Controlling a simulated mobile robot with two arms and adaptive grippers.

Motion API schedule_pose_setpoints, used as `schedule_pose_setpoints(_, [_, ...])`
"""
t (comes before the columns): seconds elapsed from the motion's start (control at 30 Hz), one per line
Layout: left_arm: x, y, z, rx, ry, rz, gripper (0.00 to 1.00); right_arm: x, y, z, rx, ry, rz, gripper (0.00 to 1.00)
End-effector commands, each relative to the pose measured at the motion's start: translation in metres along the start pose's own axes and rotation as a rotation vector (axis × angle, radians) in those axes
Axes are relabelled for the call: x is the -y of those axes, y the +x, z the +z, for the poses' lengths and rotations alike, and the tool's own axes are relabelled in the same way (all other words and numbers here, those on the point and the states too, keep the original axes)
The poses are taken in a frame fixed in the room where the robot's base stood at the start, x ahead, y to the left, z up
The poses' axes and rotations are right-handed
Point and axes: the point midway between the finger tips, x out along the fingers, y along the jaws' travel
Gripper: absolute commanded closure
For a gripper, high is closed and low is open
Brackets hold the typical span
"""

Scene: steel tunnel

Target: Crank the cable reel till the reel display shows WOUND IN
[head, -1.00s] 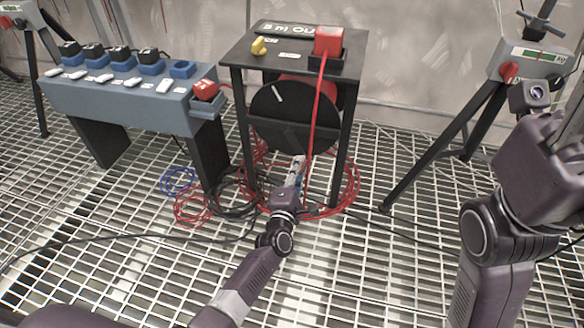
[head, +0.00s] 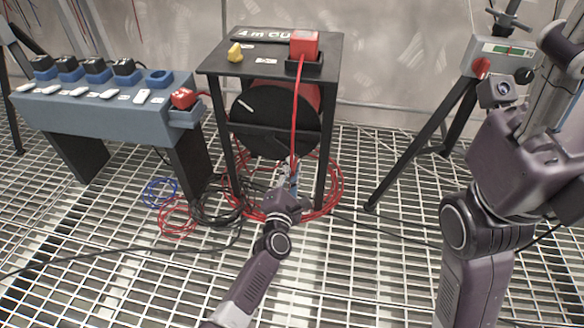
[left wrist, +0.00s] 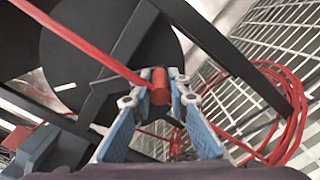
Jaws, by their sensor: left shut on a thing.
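The cable reel (head: 262,118), a black disc with a white mark and a red drum behind, sits in a black frame (head: 334,130). The reel display (head: 265,33) on the frame's top reads "4 m OU…", its right end hidden by a red plug. My left gripper (head: 288,190) is low in front of the reel. In the left wrist view its blue fingers (left wrist: 168,95) are shut on the red crank handle (left wrist: 160,88). In the head view the gripper mostly hides the handle. My right arm is at the right; its fingers do not show.
A red cable (head: 296,110) hangs from the red plug (head: 304,45) past the reel. A yellow knob (head: 235,52) sits on the frame top. A grey-blue socket bench (head: 110,113) stands left, a tripod box (head: 500,58) right. Loose cable coils (head: 175,200) lie on the grating.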

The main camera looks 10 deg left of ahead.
Motion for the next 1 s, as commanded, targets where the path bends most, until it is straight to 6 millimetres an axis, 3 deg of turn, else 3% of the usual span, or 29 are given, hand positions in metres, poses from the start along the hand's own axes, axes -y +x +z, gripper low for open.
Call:
schedule_pose_setpoints(0.17, [0.002, -0.001, 0.001, 0.002, 0.001, -0.004, 1.00, 0.000, 0.000, 0.000, 0.000, 0.000, 0.000, 0.47])
schedule_pose_setpoints(0.2, [0.002, -0.001, 0.001, 0.002, 0.001, -0.004, 0.81, 0.000, 0.000, 0.000, 0.001, 0.000, 0.000, 0.47])
schedule_pose_setpoints(0.33, [0.002, 0.000, 0.001, 0.001, 0.001, -0.003, 0.67, 0.000, 0.000, 0.000, 0.000, 0.000, 0.000, 0.47])
schedule_pose_setpoints(0.73, [0.001, -0.008, 0.000, 0.000, 0.001, -0.002, 0.67, 0.000, 0.000, 0.000, 0.001, 0.001, 0.003, 0.47])
schedule_pose_setpoints(1.0, [0.002, -0.057, -0.001, -0.002, 0.001, -0.004, 0.67, 0.000, 0.000, 0.000, -0.001, 0.001, 0.001, 0.47])
